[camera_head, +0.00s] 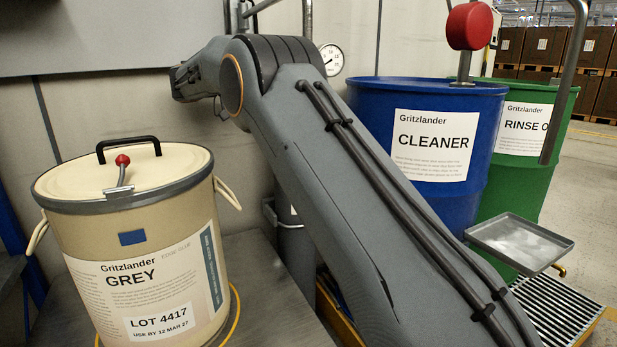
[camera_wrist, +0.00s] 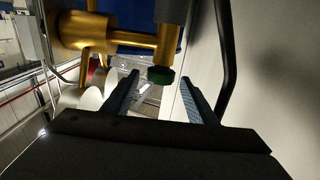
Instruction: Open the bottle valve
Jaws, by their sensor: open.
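In the wrist view, my gripper (camera_wrist: 161,80) is open, with its two ribbed fingers pointing away from the camera and nothing held between them. A brass fitting (camera_wrist: 110,40) with a round end lies beyond the fingers at upper left. I cannot tell whether either part belongs to the bottle valve. No bottle can be made out for certain. In the head view, my arm crosses the middle, and my gripper cannot be made out there.
A cream GREY pail (camera_head: 135,235) with a red-knobbed lever stands at left. A blue CLEANER drum (camera_head: 430,100) and a green RINSE drum (camera_head: 525,180) stand at right. A metal tray (camera_head: 519,243) juts out before them. A dark curved bar (camera_wrist: 228,60) runs right of the fingers.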

